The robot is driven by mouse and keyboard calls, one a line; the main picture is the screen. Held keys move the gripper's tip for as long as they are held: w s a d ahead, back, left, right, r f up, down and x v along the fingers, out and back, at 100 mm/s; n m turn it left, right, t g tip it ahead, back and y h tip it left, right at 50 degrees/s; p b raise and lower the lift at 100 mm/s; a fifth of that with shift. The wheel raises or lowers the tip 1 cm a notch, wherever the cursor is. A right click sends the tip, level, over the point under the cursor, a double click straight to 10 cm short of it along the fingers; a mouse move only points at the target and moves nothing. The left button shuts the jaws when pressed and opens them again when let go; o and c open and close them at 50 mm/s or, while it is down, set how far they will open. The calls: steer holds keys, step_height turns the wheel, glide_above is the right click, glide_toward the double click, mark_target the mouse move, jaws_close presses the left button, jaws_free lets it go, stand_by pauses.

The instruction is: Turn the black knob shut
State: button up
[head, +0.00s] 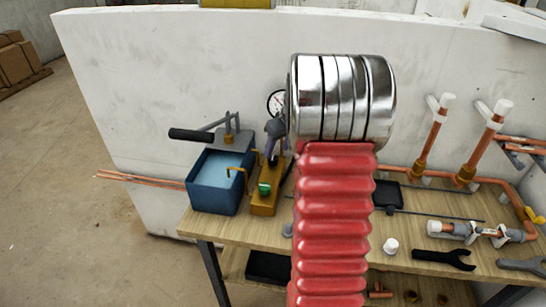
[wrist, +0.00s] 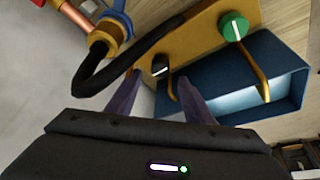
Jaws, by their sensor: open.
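The black knob (wrist: 160,68) sits on a yellow-brass block (wrist: 200,45) in the wrist view, with a pale mark across its face. My gripper (wrist: 159,80) is open, its two grey-purple fingers reaching toward the block on either side of the knob. I cannot tell whether they touch it. A green knob (wrist: 233,27) with a white mark sits farther right on the same block. In the head view the block (head: 263,203) and green knob (head: 264,188) show left of my arm. Part of my gripper (head: 274,128) shows there; the black knob is not clear.
A blue tank (wrist: 240,75) stands beside the block, with brass spouts bending over it. A black hose (wrist: 125,60) curves close to my left finger from a brass fitting (wrist: 103,38).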

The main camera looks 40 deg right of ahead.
mark_target(273, 158)
steer(key=x, duration=0.5)
steer(key=shift+f, duration=0.3)
